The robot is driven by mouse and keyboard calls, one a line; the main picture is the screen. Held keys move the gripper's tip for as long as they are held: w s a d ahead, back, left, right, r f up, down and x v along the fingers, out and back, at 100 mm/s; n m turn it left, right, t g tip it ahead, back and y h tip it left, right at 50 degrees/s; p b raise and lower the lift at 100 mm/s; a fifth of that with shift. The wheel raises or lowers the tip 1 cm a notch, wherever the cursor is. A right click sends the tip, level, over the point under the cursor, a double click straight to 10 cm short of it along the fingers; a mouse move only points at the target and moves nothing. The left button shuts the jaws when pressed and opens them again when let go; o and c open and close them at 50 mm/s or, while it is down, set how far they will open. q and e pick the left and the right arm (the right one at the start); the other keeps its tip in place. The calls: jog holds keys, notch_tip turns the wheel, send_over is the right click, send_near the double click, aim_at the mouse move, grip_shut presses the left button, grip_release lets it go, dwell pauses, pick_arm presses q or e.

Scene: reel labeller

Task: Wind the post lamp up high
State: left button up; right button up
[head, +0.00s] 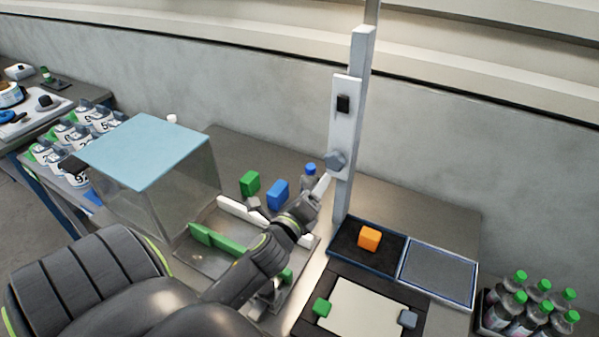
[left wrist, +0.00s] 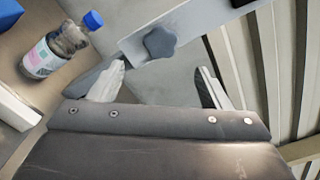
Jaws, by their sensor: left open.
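The lamp post (head: 354,125) stands upright at the back of the table. A pale plate (head: 344,120) on it carries a black switch (head: 343,103) and a grey star-shaped knob (head: 335,161). My left gripper (head: 325,184) is just below and beside the knob, with its fingers pointing up toward it. In the left wrist view the knob (left wrist: 160,42) shows beyond the open fingers (left wrist: 155,85), nearer the left finger, with nothing between them. The lamp head is not in view. My right gripper is not in view.
A bottle with a blue cap (head: 309,178) stands close left of my gripper; it also shows in the left wrist view (left wrist: 52,50). A blue block (head: 277,195) and green block (head: 250,183) stand nearby. A tray (head: 345,255) holds an orange block (head: 370,239). A clear box (head: 150,150) stands left.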

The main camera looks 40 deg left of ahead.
pick_arm(q)
jog(key=b+v, duration=0.1)
jog(key=v, duration=0.5)
jog(key=shift+s, duration=0.2)
dwell(0.4)
